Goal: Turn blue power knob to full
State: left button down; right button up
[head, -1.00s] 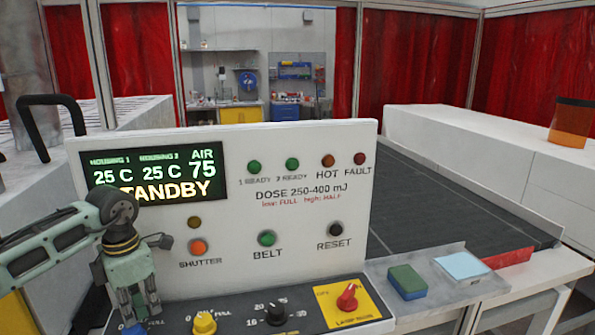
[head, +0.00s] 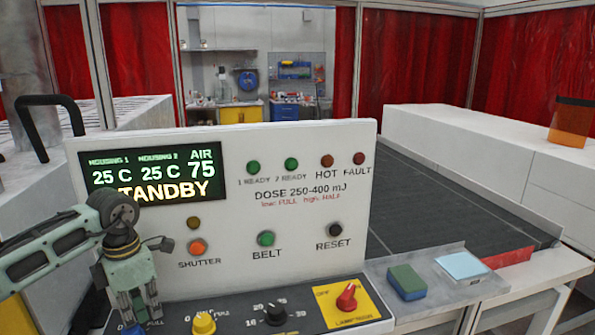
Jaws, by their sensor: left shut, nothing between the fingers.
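The blue knob (head: 132,329) shows only as a small blue patch at the bottom edge of the head view, at the left end of the dark lower panel. My left gripper (head: 140,316) points down right over it and covers most of it. The gripper is shut with nothing held. I cannot tell whether the fingertips touch the knob, and its pointer is hidden. My right gripper is not in view.
A yellow knob (head: 203,323), a black knob (head: 275,313) and a red lamp knob (head: 347,296) sit to the right on the same panel. The display (head: 153,174) reads STANDBY. A green and blue block (head: 407,282) lies on the ledge.

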pick_arm(q)
jog(key=shift+s+d+f, duration=0.3)
jog(key=shift+s, duration=0.25)
jog(key=shift+s+d+r, duration=0.1)
jog(key=shift+s+r, duration=0.05)
dwell(0.5)
jog(key=shift+d, duration=0.3)
notch_tip(320, 180, up, 6)
jog(key=p, duration=0.3)
jog(key=shift+p, duration=0.35)
jog(key=shift+d, duration=0.1)
